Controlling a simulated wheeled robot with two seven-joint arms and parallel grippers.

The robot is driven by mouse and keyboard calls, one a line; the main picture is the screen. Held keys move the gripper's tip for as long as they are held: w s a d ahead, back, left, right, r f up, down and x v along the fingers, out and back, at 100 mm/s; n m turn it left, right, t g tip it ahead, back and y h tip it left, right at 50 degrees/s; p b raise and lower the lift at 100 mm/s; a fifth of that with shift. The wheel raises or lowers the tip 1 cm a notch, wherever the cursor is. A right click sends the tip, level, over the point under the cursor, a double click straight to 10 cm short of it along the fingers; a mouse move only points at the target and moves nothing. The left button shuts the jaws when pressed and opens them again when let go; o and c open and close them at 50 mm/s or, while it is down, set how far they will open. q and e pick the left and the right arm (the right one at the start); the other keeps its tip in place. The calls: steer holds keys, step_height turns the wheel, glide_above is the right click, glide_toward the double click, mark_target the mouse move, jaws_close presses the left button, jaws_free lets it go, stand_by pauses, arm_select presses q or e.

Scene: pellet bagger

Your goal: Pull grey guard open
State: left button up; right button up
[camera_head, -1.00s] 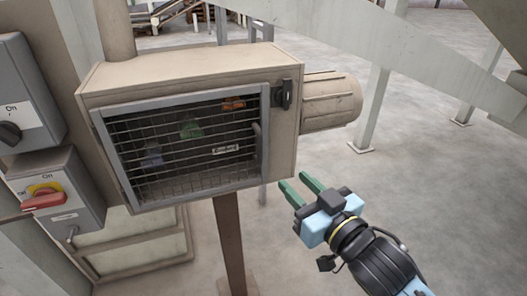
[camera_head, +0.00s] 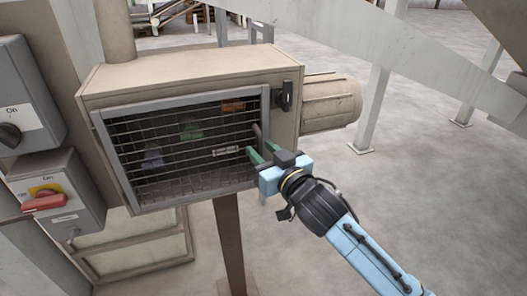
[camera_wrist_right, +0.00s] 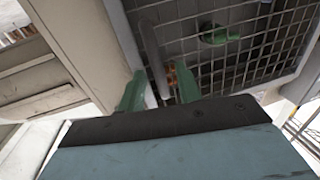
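The grey guard (camera_head: 185,99) is a framed wire mesh on the front of a beige box, and it looks shut. Its upright bar handle (camera_head: 257,131) is near the guard's right edge, its lower part hidden behind my right gripper (camera_head: 257,156). In the right wrist view the handle (camera_wrist_right: 151,45) shows between the two green fingers of the right gripper (camera_wrist_right: 161,80). That gripper is open; I cannot tell if a finger touches the handle. Green, purple and orange parts show dimly behind the mesh. My left gripper is out of view.
A black latch (camera_head: 286,96) is on the box's front, right of the guard. A ribbed motor (camera_head: 332,101) sticks out to the right. Switch boxes with a black knob (camera_head: 10,134) and a red handle (camera_head: 44,202) stand at left. Floor at right is open.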

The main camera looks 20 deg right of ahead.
jaws_close()
stand_by(0.4)
